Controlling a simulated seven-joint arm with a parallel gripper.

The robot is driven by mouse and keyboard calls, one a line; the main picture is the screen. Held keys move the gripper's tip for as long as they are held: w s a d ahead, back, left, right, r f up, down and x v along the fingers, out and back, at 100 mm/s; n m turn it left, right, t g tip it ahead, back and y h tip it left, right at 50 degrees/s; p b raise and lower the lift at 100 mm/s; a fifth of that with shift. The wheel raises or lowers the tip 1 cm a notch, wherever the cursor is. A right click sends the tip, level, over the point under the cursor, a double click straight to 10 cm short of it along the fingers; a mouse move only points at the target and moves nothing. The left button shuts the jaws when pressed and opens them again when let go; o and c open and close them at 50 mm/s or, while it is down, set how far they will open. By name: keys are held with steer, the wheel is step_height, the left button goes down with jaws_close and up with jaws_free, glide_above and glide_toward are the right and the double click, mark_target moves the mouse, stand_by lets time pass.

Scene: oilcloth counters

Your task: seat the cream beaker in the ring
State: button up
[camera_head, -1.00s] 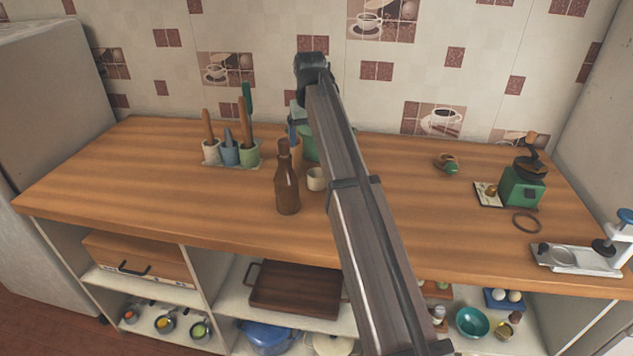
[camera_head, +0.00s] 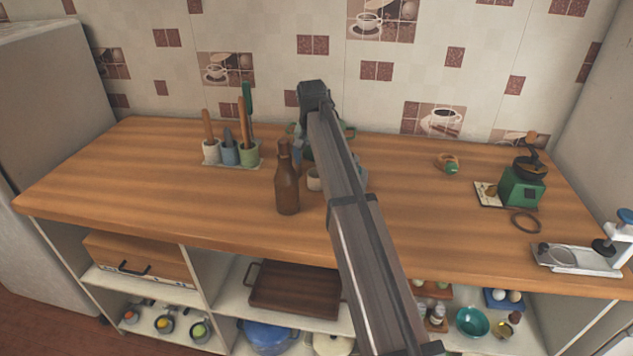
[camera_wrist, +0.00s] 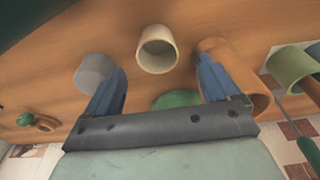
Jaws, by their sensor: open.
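The cream beaker (camera_head: 314,179) stands on the wooden counter beside the brown bottle, partly covered by my arm. In the wrist view the cream beaker (camera_wrist: 157,60) is ahead of my gripper (camera_wrist: 162,72), in line with the gap between its blue fingers. The fingers are apart and nothing is held; whether they reach beside the beaker is unclear. In the head view my gripper is mostly hidden by the arm. A dark brown ring (camera_head: 525,222) lies flat at the counter's right, well away from the gripper.
A grey beaker (camera_wrist: 95,72) is near the left finger, and a terracotta beaker (camera_wrist: 235,75) is close to the right one. The brown bottle (camera_head: 287,182) stands left of the cream beaker. A green grinder (camera_head: 522,186) and a metal stand (camera_head: 580,260) are at right.

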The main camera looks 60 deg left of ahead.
mark_target(316, 173)
steer(key=shift+w+a+f, duration=0.1)
steer(key=shift+w+f, duration=0.1)
steer(key=shift+f, duration=0.9)
steer(key=shift+w+a+f, duration=0.1)
steer(key=shift+w+f, duration=0.1)
steer(key=shift+f, duration=0.85)
steer(key=shift+w+a+f, duration=0.1)
steer(key=shift+w+f, duration=0.1)
steer(key=shift+f, duration=0.9)
steer(key=c, duration=1.1)
step_height(316, 173, up, 9)
steer(key=w+d, duration=2.3)
steer(key=w, duration=0.2)
steer(key=w+d, duration=0.4)
steer(key=d, duration=0.4)
steer(key=w+d+f, duration=0.1)
steer(key=w+d, duration=0.4)
steer(key=d, duration=0.3)
steer(key=w+d, duration=0.4)
steer(key=d, duration=0.5)
steer(key=shift+w+f, duration=0.15)
steer(key=shift+w, duration=0.05)
